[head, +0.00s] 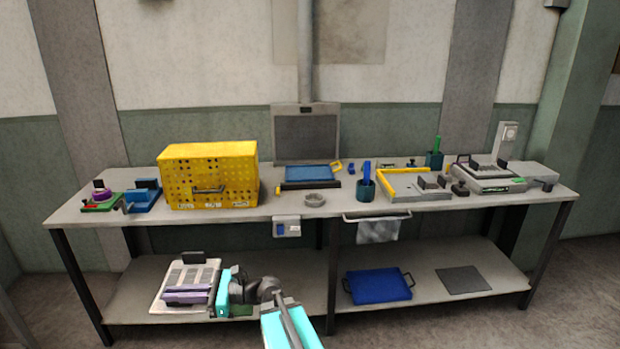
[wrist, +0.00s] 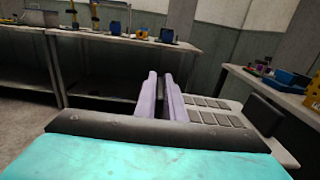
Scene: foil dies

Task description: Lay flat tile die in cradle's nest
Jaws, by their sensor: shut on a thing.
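My gripper (head: 187,292) has lilac fingers and is low in the front left of the head view, in front of the bench. It is shut on what looks like the flat tile die (head: 180,273), a pale plate with grey rectangles and a black upright block. In the wrist view the die (wrist: 225,110) spreads to the right of the fingers (wrist: 163,97); a dark part lies between them. The gripped part is mostly hidden. I cannot tell for certain which piece is the cradle; a grey fixture (head: 497,184) at the bench's right end may be it.
A yellow perforated box (head: 210,175) stands on the bench's left half, with a blue fixture (head: 143,201) beside it. A yellow corner fence (head: 412,197) lies right of centre. A blue tray (head: 378,284) and a dark mat (head: 464,280) lie on the lower shelf.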

